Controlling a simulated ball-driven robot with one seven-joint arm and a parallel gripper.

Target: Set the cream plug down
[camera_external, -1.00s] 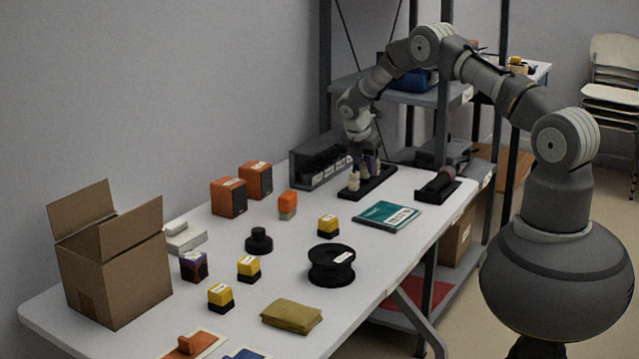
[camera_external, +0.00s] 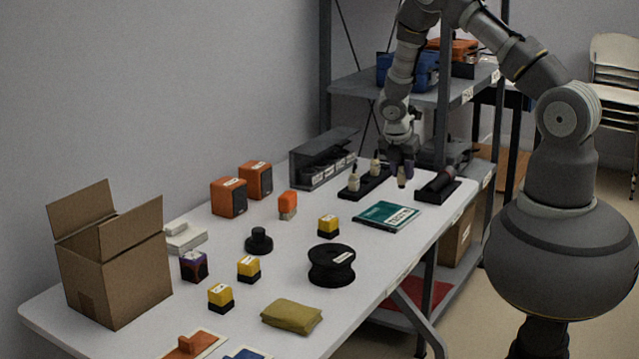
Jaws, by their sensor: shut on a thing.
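My gripper (camera_external: 402,170) is shut on a cream plug (camera_external: 401,178), which hangs roughly upright below the fingers. The plug is over the table's far end, right of the black rack (camera_external: 364,187). I cannot tell whether its lower end touches the table. Two other pale plugs stand in the rack, a front one (camera_external: 353,183) and a back one (camera_external: 375,168). The fingers partly hide the held plug's top.
A black cradle with a dark cylinder (camera_external: 437,185) lies close on the right. A teal booklet (camera_external: 387,215) lies in front. A grey compartment bin (camera_external: 323,160) stands behind the rack at left.

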